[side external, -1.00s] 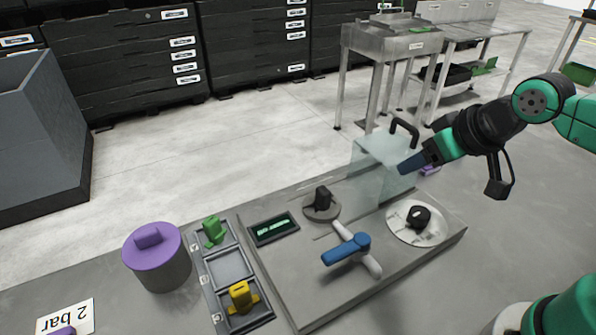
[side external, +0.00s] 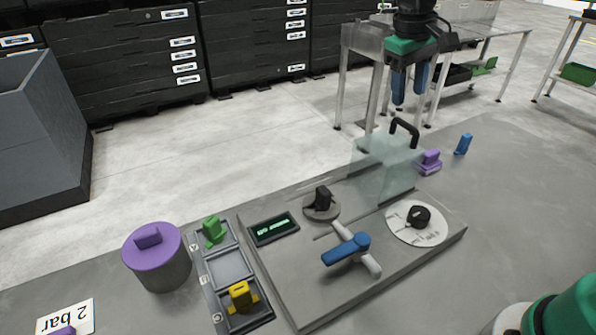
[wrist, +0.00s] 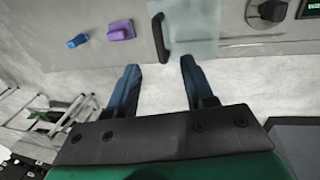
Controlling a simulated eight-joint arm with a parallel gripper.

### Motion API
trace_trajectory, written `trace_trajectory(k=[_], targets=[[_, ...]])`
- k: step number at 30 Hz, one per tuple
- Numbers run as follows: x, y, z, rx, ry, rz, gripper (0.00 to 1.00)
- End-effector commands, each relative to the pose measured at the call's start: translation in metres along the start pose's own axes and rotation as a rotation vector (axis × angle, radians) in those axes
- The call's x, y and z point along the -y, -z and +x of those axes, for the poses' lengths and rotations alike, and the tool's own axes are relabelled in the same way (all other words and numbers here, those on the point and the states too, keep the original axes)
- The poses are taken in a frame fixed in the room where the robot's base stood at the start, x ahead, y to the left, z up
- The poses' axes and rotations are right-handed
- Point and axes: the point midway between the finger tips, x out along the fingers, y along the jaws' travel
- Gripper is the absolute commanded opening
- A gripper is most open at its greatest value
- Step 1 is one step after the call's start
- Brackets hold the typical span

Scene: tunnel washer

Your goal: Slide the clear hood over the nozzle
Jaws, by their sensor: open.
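The clear hood (side external: 378,176) is a see-through box with a black handle (side external: 404,128) on top. It stands at the back of the grey panel, to the right of a black fitting on a round grey base, which looks like the nozzle (side external: 321,199). The hood does not cover that fitting. My gripper (side external: 410,92) points down above and behind the hood, open and empty, with blue fingers. In the wrist view, the hood (wrist: 194,30) and its handle lie beyond the fingertips, apart from them. The nozzle (wrist: 266,12) shows at upper right there.
The panel also carries a blue-and-white lever (side external: 347,250), a black knob on a white dial (side external: 417,217) and a small display (side external: 273,229). Purple (side external: 429,162) and blue (side external: 463,144) pieces lie right of the hood. A purple-lidded pot (side external: 157,258) and a parts tray (side external: 228,267) stand left.

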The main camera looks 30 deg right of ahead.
Motion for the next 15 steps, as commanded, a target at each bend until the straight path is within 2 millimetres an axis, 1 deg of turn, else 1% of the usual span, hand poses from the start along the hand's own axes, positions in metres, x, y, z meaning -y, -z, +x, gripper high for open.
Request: trace_trajectory(k=[5,10,15], targets=[[-0.001,0.001,0.017,0.004,-0.001,0.002,0.47],[-0.001,0.001,0.039,0.002,0.0,0.002,0.47],[0.0,0.0,0.052,0.002,0.0,0.0,0.47]])
